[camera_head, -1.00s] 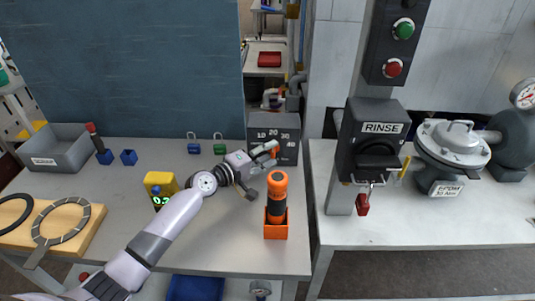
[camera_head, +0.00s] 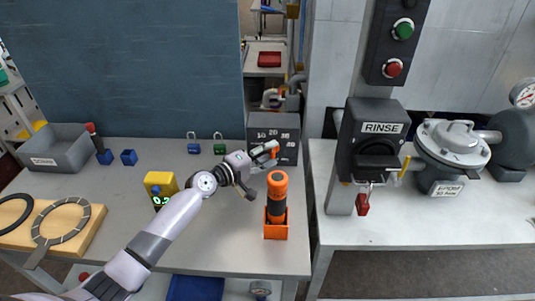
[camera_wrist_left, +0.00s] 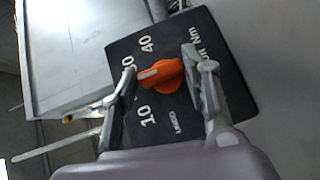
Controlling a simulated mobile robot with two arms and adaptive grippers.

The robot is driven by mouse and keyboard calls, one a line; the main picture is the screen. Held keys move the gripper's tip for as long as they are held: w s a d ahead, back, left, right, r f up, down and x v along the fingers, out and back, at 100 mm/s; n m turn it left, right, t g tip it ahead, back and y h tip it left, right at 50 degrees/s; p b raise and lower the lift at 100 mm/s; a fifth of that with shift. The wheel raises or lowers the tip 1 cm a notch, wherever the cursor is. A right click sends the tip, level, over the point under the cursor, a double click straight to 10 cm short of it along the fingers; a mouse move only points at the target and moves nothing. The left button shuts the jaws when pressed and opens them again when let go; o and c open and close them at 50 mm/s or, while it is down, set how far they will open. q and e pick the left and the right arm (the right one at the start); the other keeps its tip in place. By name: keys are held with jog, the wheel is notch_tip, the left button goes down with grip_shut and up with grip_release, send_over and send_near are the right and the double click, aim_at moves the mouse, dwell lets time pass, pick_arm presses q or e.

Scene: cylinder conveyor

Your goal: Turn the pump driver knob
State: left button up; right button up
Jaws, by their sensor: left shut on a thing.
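The orange knob (camera_wrist_left: 168,76) sits on a dark dial box (camera_wrist_left: 228,88) printed with 10, 40 and "Nm" in the left wrist view. A white mark on the knob points left, towards a finger that hides part of the scale. My left gripper (camera_wrist_left: 160,88) is shut on the knob, with one finger on each side of it. In the head view the dial box (camera_head: 287,122) stands at the back right of the table, and my left gripper (camera_head: 265,153) is in front of it, hiding most of the knob. My right gripper is out of view.
An orange-and-black driver (camera_head: 278,190) stands upright in an orange holder (camera_head: 276,231) close to my left wrist. A yellow device with a display (camera_head: 160,183) is beside my forearm. The RINSE switch (camera_head: 370,145) is to the right.

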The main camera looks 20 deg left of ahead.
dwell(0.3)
pick_arm(q)
jog(key=o, duration=1.1)
jog(key=v, duration=1.2)
